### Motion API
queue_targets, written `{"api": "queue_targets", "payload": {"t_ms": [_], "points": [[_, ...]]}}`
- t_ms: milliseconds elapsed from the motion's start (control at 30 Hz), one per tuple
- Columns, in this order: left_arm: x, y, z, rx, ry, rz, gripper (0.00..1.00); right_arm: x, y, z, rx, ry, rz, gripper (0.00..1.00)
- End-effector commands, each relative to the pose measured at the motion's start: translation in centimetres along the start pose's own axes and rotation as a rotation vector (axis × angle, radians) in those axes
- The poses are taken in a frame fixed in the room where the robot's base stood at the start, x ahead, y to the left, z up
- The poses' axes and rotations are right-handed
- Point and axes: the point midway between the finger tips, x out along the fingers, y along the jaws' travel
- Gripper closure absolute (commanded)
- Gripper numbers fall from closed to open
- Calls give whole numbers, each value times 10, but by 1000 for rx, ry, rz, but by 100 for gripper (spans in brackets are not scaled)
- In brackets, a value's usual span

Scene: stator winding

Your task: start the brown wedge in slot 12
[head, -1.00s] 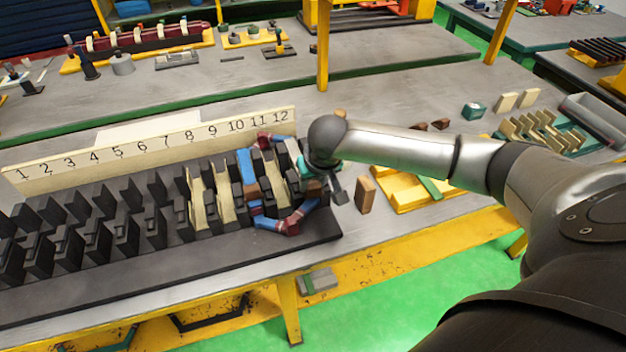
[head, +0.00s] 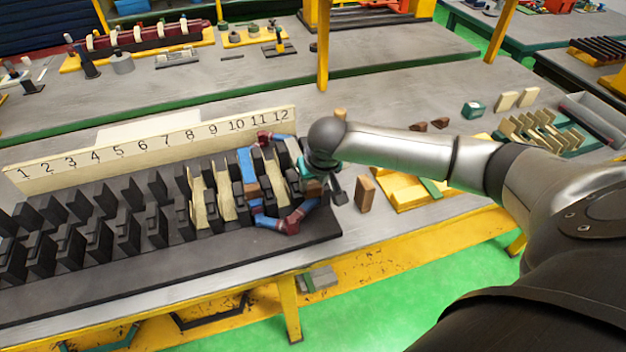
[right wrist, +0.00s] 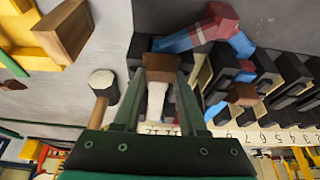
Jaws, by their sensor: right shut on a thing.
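The stator core (head: 150,240) is a dark slotted block with a cream number board (head: 160,150) marked 1 to 12 behind it. A blue and red coil (head: 247,170) lies around slots at its right end. My right gripper (head: 318,184) is at that end, by slot 12. It is shut on the brown wedge (head: 313,189), which also shows between the green fingertips in the right wrist view (right wrist: 161,66). A white strip (right wrist: 156,100) shows below the wedge there. Whether the wedge's tip is inside the slot cannot be told. My left gripper is out of view.
A brown block (head: 366,194) stands just right of the core. A mallet (right wrist: 102,84) lies close beside the gripper. A yellow tray (head: 405,190), a teal rack (head: 545,135) and small brown pieces lie further right.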

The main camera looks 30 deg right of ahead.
Motion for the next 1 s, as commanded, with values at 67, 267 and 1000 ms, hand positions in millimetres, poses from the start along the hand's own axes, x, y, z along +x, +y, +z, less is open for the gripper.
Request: {"api": "queue_targets", "payload": {"t_ms": [67,267,1000], "points": [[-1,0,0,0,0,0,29,0,0,0,0,0,0,100],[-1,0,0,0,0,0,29,1,0,0,0,0,0,100],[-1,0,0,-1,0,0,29,5,1,-9,0,1,2,53]]}}
